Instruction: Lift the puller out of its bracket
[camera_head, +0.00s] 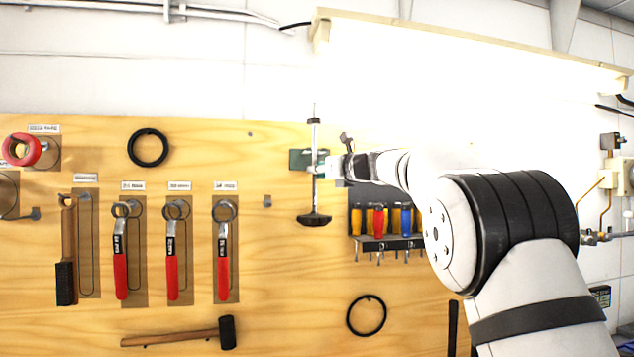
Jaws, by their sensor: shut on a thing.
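The puller (315,192) is a slim upright metal rod with a dark crosspiece at its top and a wide black foot at its bottom. It stands out in front of the wooden tool board. A dark green bracket (299,159) shows on the board behind and beside the rod. My gripper (322,168) comes in from the right and is shut on the puller's rod at about mid-height. The rod and my fingers hide part of the bracket, so I cannot tell whether the puller still touches it.
A rack of screwdrivers (384,242) hangs close on the right, below my wrist. Several red-handled wrenches (172,262), a brush (66,250) and a hammer (180,337) hang to the left. Black rings (366,297) hang on the board. A bright lamp (470,75) spans above.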

